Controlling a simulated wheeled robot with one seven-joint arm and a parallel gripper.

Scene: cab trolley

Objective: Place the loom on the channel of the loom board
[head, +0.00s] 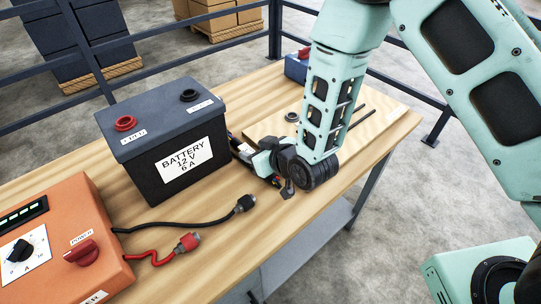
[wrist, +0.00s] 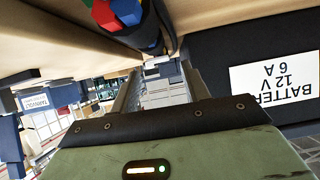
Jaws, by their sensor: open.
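The loom (wrist: 128,14), a dark bundle with red, blue and green ends, shows at the top of the wrist view, just beyond my fingertips. In the head view only a small part of it shows between the battery and my gripper (head: 268,165). The loom board (head: 262,126) is a pale wooden board lying on the table behind my arm. A dark strip that looks like its channel (head: 361,117) shows to the right of my forearm, which hides the middle. My gripper (wrist: 160,66) is open, low over the table, with nothing held. Whether a finger touches the loom is unclear.
A dark battery (head: 168,140) stands close left of my gripper. An orange charger (head: 62,240) with black and red leads (head: 190,242) sits at the front left. A blue box (head: 296,68) is at the table's back. The wooden table's (head: 230,255) front edge is clear.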

